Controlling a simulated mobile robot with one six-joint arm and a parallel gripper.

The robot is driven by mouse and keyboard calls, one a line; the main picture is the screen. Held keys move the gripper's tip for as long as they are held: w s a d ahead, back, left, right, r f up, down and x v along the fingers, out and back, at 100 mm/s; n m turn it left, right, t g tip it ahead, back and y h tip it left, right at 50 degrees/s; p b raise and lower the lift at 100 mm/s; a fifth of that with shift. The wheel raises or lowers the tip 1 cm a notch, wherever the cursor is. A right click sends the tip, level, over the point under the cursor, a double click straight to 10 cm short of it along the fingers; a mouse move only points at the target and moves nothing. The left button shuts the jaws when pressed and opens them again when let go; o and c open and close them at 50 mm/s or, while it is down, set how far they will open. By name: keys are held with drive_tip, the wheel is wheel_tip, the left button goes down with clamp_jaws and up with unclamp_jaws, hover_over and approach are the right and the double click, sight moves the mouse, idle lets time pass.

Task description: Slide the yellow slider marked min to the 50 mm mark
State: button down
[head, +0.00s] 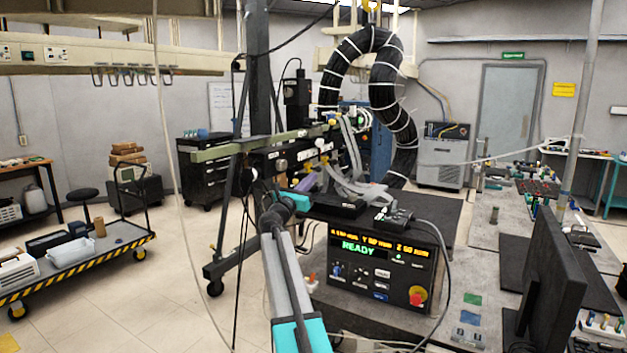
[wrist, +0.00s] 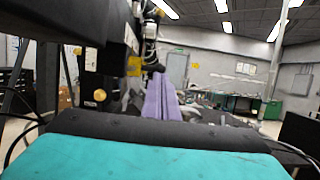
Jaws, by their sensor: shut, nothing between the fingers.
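My gripper's two purple fingers lie side by side, shut and empty, in the middle of the wrist view (wrist: 160,97). In the head view the gripper (head: 309,183) is small and partly hidden by my own arm, just below the dark rail of the rig. A yellow block (wrist: 134,66) shows on the dark rig left of the fingertips in the wrist view, with a round yellow knob (wrist: 99,95) lower left. I cannot read a min label, so I cannot tell which yellow part is the slider. The scale and its 50 mm mark are not legible.
A control box (head: 376,262) reading READY stands on the bench below the rig. Pale hoses (head: 352,150) hang close to my gripper, and a thick black cable loop (head: 385,75) rises behind. A monitor (head: 552,285) stands at right.

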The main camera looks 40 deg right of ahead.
drive_tip(key=b+v, duration=0.3)
drive_tip(key=v, duration=0.8)
drive_tip(key=shift+s+a, duration=0.15)
drive_tip(key=shift+a, duration=0.05)
drive_tip(key=shift+f, duration=0.1)
